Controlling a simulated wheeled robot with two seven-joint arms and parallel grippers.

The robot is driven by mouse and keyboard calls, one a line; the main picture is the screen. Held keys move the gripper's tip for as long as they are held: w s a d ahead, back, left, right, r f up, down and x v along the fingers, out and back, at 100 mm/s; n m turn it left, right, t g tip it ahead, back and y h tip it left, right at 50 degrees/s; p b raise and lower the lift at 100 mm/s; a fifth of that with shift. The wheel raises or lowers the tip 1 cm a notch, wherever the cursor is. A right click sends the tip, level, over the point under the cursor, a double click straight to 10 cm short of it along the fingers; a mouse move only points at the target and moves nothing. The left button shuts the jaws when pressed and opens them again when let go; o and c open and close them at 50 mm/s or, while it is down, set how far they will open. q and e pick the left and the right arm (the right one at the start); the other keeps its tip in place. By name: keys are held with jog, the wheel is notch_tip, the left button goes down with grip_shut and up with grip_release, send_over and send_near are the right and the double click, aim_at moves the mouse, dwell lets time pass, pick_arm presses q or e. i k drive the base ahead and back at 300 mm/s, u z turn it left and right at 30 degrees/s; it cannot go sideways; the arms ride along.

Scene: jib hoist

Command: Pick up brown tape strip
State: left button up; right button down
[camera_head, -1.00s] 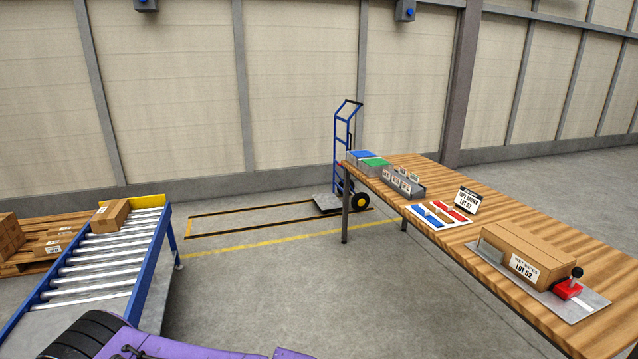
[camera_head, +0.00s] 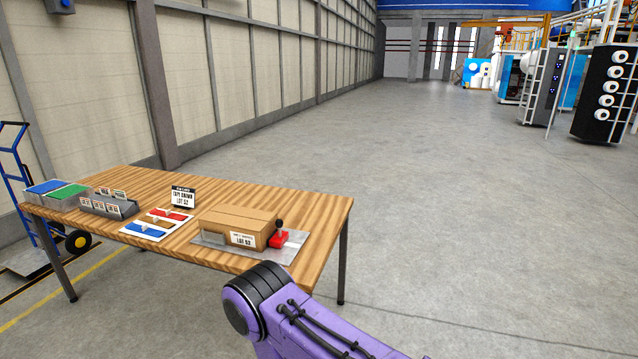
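The brown tape strip (camera_head: 157,223) lies on a white card (camera_head: 131,231) on the wooden table (camera_head: 318,206), between a blue strip (camera_head: 143,231) and a red strip (camera_head: 172,215). A small pale tab shows on the strips. A sign (camera_head: 183,196) behind the card reads "TAPE BROWN LOT 52", small but mostly legible. A purple arm link of mine reaches in at the bottom, in front of the table. Neither gripper is in view.
Grey holders (camera_head: 108,204) and blue and green bins (camera_head: 62,195) stand left. A hand truck (camera_head: 22,190) is beyond. Floor to the right is open.

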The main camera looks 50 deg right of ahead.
aim_at(156, 221)
jog(key=z, duration=0.75)
jog(key=i, duration=0.95)
jog(key=z, duration=0.05)
